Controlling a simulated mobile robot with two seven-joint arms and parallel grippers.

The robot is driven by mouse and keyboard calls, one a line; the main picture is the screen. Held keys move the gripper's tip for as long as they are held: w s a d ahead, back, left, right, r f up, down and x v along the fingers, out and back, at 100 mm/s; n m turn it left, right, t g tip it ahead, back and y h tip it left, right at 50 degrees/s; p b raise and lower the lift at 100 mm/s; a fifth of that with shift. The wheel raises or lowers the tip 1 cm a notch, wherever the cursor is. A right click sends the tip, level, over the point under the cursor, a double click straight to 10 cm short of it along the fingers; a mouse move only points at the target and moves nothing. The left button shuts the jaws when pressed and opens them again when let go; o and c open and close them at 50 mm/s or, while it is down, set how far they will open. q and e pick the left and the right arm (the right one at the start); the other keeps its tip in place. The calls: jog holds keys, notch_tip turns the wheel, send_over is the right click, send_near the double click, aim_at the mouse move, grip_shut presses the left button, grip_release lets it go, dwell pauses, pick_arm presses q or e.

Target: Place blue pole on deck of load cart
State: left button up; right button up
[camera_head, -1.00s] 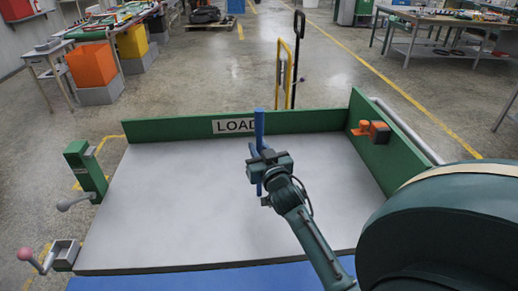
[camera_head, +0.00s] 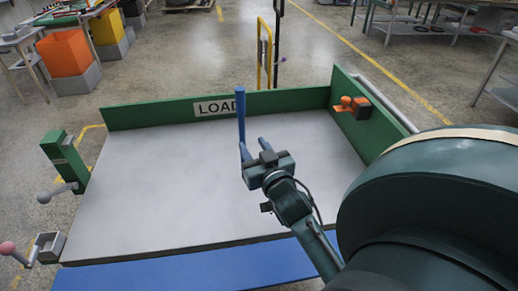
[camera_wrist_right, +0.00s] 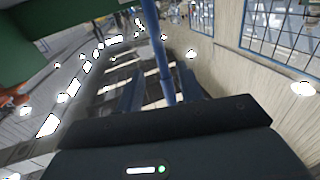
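The blue pole (camera_head: 241,115) stands upright on the grey deck of the load cart (camera_head: 170,190), close to the back wall marked LOAD. My right gripper (camera_head: 254,147) is over the deck, just in front of the pole, with its two fingers spread. The pole's lower end appears close to the left fingertip; the finger may hide its foot. In the right wrist view the pole (camera_wrist_right: 158,50) rises between the two open fingers (camera_wrist_right: 162,92), with no visible contact. My left gripper is not in view.
The cart has green walls (camera_head: 160,111) at the back and right, with an orange and black fitting (camera_head: 352,106) on the right one. A green post (camera_head: 63,160) and crank handles stand at its left. A blue strip (camera_head: 190,272) runs along its front. The left deck is clear.

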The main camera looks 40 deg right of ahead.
jog(key=shift+v, duration=1.5)
